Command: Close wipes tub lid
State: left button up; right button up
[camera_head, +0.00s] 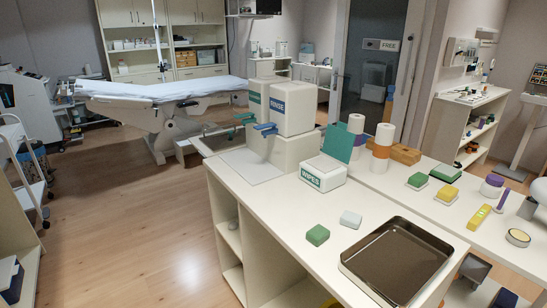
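The wipes tub (323,173) is a white box with a green "WIPES" label on its front. It stands on the white counter, right of the rinse unit. A teal flat panel (340,142) stands nearly upright at the tub's back edge and looks like its raised lid. I cannot make out a hinge, and the panel's lower part is hidden behind the tub. Neither of my grippers is in view.
A brown metal tray (397,259) lies on the front of the counter (270,210). A green block (317,235) and a white block (351,219) lie beside it. The rinse dispenser (293,105) stands left of the tub. Stacked rolls (383,140) stand close behind.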

aim_at(338, 144)
jog(key=i+j, duration=0.25)
jog(key=i+j+z, duration=0.1)
jog(key=j, duration=0.35)
jog(key=i+j, duration=0.35)
